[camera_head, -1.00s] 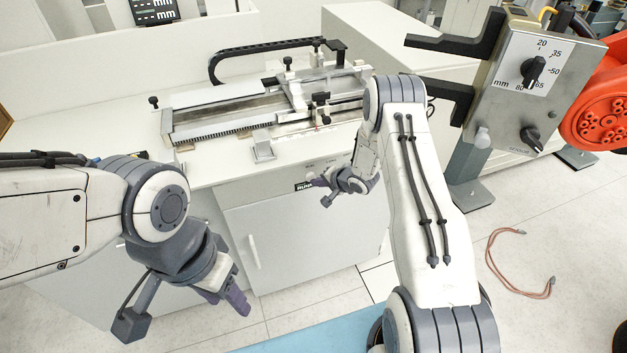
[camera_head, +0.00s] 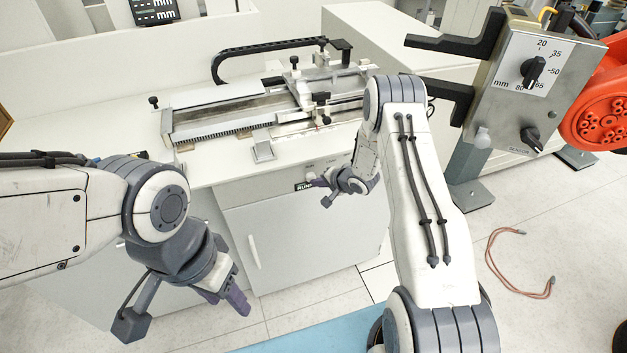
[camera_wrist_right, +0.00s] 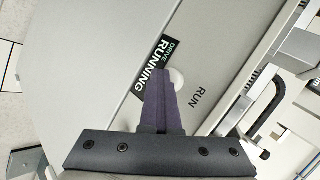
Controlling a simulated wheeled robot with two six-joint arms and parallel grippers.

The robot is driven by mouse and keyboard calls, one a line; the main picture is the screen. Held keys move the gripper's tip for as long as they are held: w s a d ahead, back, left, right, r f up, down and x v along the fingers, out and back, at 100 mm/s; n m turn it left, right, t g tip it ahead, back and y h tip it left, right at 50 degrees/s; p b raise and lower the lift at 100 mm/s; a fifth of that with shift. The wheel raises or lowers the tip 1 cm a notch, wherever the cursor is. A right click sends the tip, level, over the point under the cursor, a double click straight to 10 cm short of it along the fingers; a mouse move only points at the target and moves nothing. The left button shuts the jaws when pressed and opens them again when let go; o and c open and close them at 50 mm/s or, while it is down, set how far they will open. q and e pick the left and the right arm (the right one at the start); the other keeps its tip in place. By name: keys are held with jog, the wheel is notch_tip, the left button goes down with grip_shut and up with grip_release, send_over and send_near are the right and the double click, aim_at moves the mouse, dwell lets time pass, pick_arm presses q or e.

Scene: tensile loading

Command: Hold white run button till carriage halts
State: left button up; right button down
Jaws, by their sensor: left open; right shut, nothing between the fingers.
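The white run button (camera_wrist_right: 177,77) shows beside my right fingertips in the right wrist view, partly covered by them; contact looks likely, but its depth cannot be told. The display (camera_wrist_right: 153,68) beside it reads "DRIVE RUNNING" and is lit in the head view (camera_head: 303,187). My right gripper (camera_head: 317,182) is shut and empty at the machine's front panel; its purple fingers also show in the right wrist view (camera_wrist_right: 160,88). The carriage (camera_head: 302,88) sits on the rails right of the bed's middle. My left gripper (camera_head: 238,304) is open and empty, low in front of the cabinet.
A black cable chain (camera_head: 265,49) arches behind the carriage. The machine bed (camera_head: 225,118) lies on the white bench. A grey dial box (camera_head: 530,85) with black prongs stands at right. A reddish cable (camera_head: 490,262) lies on the floor.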

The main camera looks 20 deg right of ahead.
jog(key=shift+s, duration=0.85)
jog(key=s+p, duration=0.1)
jog(key=s, duration=0.4)
jog(key=shift+d, duration=0.1)
